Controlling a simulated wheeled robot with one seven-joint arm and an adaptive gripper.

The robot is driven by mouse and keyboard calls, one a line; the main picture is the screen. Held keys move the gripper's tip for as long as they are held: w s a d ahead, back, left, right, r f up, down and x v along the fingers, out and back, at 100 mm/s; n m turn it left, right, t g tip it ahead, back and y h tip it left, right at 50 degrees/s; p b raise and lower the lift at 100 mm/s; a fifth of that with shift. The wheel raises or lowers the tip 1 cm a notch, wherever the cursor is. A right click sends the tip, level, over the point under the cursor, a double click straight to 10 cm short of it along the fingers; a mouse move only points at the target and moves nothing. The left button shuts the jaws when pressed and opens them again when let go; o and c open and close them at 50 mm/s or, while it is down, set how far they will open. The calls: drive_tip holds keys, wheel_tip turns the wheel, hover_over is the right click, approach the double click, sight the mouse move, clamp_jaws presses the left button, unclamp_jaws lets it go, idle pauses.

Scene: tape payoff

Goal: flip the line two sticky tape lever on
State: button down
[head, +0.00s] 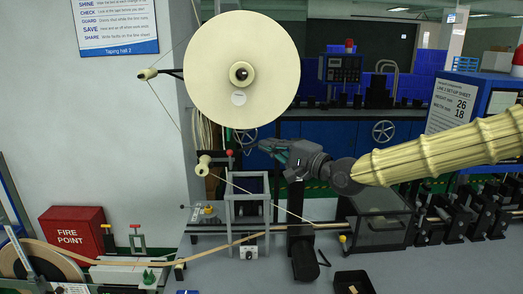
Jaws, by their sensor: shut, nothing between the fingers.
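A small lever with a red ball knob (229,153) stands upright on the machine below the big cream tape reel (242,70). I cannot tell from its picture which way it is set or what its label says. My gripper (268,148) is shut and empty, its fingers pointing left. It is below and right of the reel, to the right of the red knob, with a gap between them in the picture. My arm comes in from the right in a cream ribbed sleeve.
Tape runs from the reel over cream rollers (203,165) and down through the grey frame (231,207). A red fire point box (75,232) stands at left.

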drive_tip(key=shift+r+b+v, duration=0.2)
drive_tip(key=shift+b+v, duration=0.05)
drive_tip(key=shift+v, duration=0.6)
drive_tip(key=shift+r+b+v, duration=0.2)
drive_tip(key=shift+b+v, duration=0.1)
drive_tip(key=shift+v, duration=0.55)
drive_tip(key=shift+r+b+v, duration=0.25)
drive_tip(key=shift+v, duration=0.6)
